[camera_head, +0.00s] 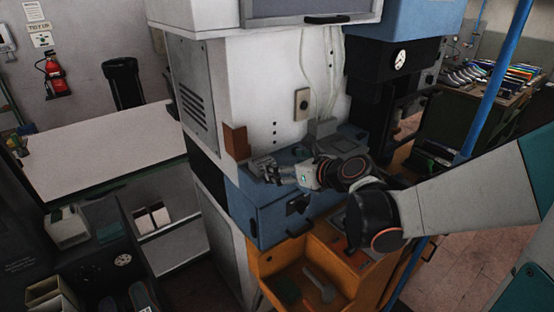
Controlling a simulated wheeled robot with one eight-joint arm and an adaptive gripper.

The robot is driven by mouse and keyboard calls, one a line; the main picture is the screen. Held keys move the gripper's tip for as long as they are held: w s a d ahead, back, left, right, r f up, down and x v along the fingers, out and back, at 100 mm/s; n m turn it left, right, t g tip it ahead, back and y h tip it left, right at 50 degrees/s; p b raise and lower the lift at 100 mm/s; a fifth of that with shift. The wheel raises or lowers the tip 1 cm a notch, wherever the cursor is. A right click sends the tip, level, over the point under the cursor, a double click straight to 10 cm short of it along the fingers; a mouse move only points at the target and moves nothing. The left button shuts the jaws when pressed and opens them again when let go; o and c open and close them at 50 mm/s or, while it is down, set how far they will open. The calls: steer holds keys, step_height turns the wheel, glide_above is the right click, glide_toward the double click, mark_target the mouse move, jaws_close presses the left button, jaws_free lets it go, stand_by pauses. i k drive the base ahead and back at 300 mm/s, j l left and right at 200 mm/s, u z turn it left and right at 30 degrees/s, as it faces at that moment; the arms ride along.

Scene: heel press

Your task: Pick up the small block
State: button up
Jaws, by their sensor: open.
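A small brown block (236,141) stands upright on the left end of the blue machine ledge (262,209), against the white machine body. It is the thing in view that best fits the small block, though I cannot be sure. My gripper (263,168) is open and reaches in from the right, low over the ledge. Its fingers point left and lie to the right of and a little below the brown block in the picture, apart from it. The fingers are small here, and anything between them is too small to tell.
The white machine body (262,85) rises right behind the ledge. A grey bracket (323,128) stands behind my gripper. An orange open bin (273,262) with tools juts out below. A pale table (95,160) is at left, and a blue pole (492,85) is at right.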

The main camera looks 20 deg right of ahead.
mark_target(338, 219)
steer(key=z, duration=0.85)
